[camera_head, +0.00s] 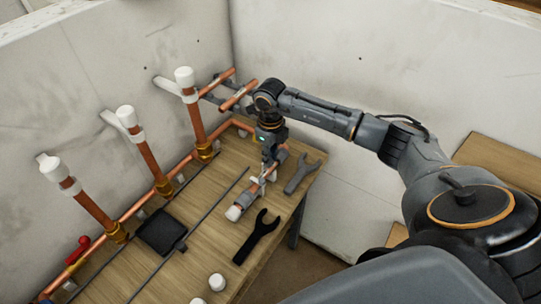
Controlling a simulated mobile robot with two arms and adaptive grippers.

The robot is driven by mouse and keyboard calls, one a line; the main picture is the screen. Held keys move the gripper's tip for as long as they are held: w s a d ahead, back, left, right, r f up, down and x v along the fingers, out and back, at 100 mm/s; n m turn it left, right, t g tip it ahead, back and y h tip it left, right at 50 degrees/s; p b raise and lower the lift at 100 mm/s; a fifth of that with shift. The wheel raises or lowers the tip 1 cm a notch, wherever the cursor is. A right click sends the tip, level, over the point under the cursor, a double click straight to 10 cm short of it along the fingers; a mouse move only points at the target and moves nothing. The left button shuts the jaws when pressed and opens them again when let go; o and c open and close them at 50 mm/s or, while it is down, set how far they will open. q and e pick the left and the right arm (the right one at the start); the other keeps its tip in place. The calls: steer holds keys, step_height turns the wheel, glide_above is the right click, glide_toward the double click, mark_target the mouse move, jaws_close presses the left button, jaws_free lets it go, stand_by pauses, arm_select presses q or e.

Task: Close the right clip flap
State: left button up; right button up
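My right gripper (268,167) points down over the far right part of the wooden bench, at a short copper pipe (253,194) lying on it. A small white clip (258,182) sits at the pipe just below the fingers. A second small pale piece shows close to the fingertips, partly hidden by them. The parts are too small to tell how a flap stands, or whether the fingers touch it. I cannot tell whether the gripper is open or shut. My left gripper is not in view.
On the bench (205,215) lie a black wrench (257,236), a grey wrench (301,173), a dark flat pad (160,231) and thin rods. Upright copper pipes with white caps (126,115) stand along the left wall. White pieces (217,282) stand at the front edge.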

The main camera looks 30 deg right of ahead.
jaws_close()
steer(key=shift+s+d+f+t+b, duration=0.2)
steer(key=shift+f+t+b, duration=0.2)
steer(key=shift+b, duration=0.45)
steer(key=t+b, duration=0.1)
steer(key=b, duration=0.2)
steer(key=s+f+t+y+b, duration=0.1)
steer(key=t+b, duration=0.1)
steer(key=b, duration=0.2)
steer(key=f+t+y+b, duration=0.1)
steer(key=b, duration=0.3)
steer(key=shift+s+d+t, duration=0.25)
steer(key=shift+s+t, duration=0.05)
steer(key=shift+s, duration=0.05)
steer(key=shift+r+t+b, duration=0.2)
steer(key=shift+t+b, duration=0.1)
steer(key=shift+b, duration=0.3)
steer(key=shift+y, duration=0.3)
steer(key=o, duration=0.7)
jaws_free()
steer(key=shift+o, duration=0.3)
